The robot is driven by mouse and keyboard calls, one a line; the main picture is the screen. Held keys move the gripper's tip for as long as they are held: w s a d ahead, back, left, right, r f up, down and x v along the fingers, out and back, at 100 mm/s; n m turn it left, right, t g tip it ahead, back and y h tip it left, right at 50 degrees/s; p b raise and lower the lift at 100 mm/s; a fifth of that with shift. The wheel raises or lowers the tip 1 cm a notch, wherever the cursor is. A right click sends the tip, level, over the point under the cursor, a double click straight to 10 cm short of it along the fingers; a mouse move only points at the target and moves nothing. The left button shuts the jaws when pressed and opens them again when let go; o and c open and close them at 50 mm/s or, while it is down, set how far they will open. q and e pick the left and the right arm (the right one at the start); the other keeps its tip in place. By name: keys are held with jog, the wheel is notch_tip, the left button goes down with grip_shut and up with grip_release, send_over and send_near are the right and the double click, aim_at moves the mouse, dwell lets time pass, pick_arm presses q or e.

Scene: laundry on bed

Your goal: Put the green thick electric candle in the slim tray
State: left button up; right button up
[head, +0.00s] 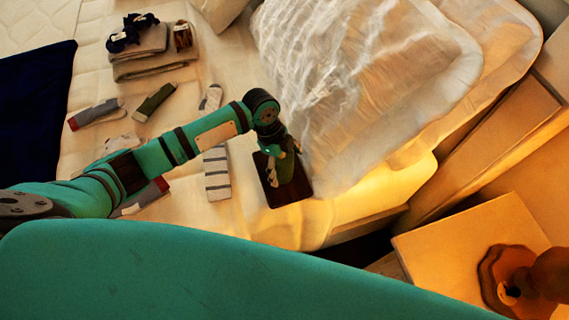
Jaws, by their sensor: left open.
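The slim tray (293,194) is a small dark brown rectangle lying on the bed near its right edge, beside the white pillow. A dark green upright shape, seemingly the green thick electric candle (286,170), shows over the tray and looks to stand on it. My left arm reaches in from the left, and my left gripper (279,160) points down over the tray, right at the candle. Its fingers are open around or beside the candle; I cannot tell which. The gripper partly hides the candle and the tray's far part. My right gripper is not in view.
Several socks, including a striped one (217,173) and a green one (155,102), lie on the bed. Folded grey cloths (150,67) lie at the back. A large pillow (350,80) borders the tray. A wooden nightstand (450,245) with a lamp (515,280) stands lower right.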

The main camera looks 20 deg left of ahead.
pick_arm(q)
jog(key=v, duration=1.1)
jog(key=shift+r, duration=0.25)
